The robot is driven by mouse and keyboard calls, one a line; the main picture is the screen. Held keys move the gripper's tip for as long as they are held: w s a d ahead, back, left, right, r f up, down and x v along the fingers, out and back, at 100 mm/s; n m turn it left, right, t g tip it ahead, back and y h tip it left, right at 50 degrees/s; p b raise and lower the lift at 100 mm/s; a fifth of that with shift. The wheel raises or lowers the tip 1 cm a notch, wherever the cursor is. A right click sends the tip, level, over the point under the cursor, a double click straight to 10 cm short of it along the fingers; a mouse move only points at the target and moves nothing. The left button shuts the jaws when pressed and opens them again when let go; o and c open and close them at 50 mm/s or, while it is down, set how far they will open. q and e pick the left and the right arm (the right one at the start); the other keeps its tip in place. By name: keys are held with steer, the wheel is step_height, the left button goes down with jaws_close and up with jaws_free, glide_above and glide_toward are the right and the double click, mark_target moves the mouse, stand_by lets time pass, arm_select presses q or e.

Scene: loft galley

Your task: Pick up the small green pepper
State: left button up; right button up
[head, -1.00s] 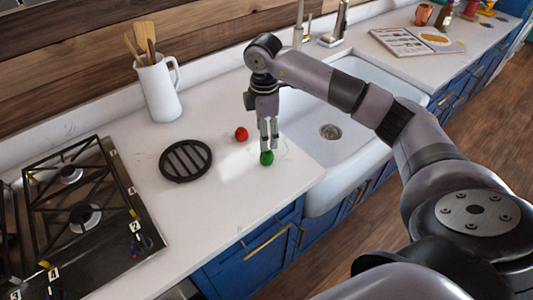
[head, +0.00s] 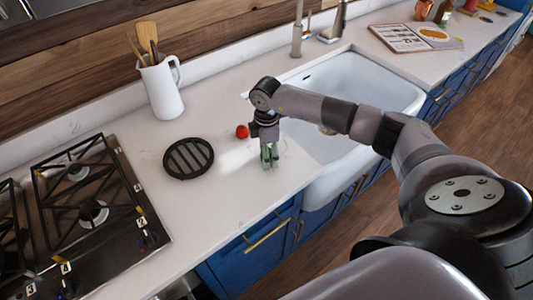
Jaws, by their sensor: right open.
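The small green pepper (head: 268,154) is on the white counter close to the sink's left edge. Only a little of its green shows between the fingers of my right gripper. My right gripper (head: 269,164) points down at the counter and is open, with its fingers around the pepper. I cannot tell whether the fingers touch it. My left gripper is out of view.
A red vegetable (head: 242,131) lies just left of the gripper. A black round trivet (head: 188,158) is further left, with a white utensil jug (head: 162,92) behind. The gas hob (head: 92,214) is at left, the white sink (head: 345,85) at right.

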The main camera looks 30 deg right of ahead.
steer(key=shift+c, duration=0.6)
steer(key=c, duration=1)
steer(key=shift+r, duration=0.15)
